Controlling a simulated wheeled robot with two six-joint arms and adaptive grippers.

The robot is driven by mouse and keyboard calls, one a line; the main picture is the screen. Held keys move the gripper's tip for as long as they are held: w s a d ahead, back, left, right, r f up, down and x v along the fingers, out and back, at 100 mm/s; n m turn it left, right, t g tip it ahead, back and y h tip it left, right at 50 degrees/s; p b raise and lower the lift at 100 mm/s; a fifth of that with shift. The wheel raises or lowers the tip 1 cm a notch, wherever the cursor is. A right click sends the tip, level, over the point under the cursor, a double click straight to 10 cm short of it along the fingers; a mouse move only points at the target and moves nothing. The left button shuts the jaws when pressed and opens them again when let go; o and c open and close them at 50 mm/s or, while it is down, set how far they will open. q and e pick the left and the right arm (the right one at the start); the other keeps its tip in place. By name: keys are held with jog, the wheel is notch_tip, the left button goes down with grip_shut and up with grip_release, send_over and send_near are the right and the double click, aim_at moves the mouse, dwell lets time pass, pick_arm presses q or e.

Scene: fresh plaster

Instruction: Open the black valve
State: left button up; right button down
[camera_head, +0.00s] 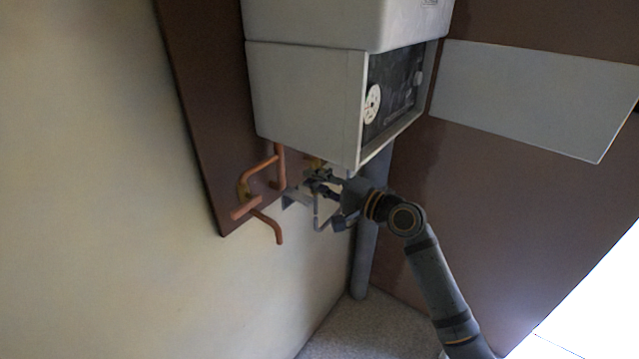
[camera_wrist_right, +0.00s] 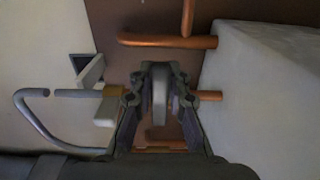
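The black valve (camera_wrist_right: 160,92) shows in the right wrist view as a dark grey, upright, narrow handle in front of the copper pipes. My right gripper (camera_wrist_right: 163,80) has one finger on each side of this handle. The fingers stand apart with narrow gaps beside the handle, and I see no clear grip. In the head view my right gripper (camera_head: 322,184) is under the grey box, among the pipes, and hides most of the valve. My left gripper is not in view.
The grey box (camera_head: 305,95) hangs just above my right gripper, with its panel door (camera_head: 535,95) open to the right. Copper pipes (camera_head: 262,167) run to the left. A bent grey pipe (camera_wrist_right: 35,118) is close by. A thick grey pipe (camera_head: 366,245) runs down to the floor.

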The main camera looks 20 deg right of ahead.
jog(key=r+m+p, duration=0.1)
jog(key=m+p, duration=0.1)
jog(key=p, duration=0.1)
jog(key=r+m+p, duration=0.1)
jog(key=m+p, duration=0.1)
jog(key=p, duration=0.1)
jog(key=r+m+p, duration=0.1)
jog(key=m+p, duration=0.1)
jog(key=p, duration=0.2)
jog(key=shift+w+d+r, duration=0.15)
jog(key=shift+w+d, duration=0.05)
jog(key=shift+d, duration=0.05)
jog(key=shift+w+d+f+m, duration=0.1)
jog(key=shift+f+m, duration=0.25)
jog(key=shift+m, duration=0.35)
jog(key=shift+r+m+b, duration=0.1)
jog(key=shift+m+b, duration=0.2)
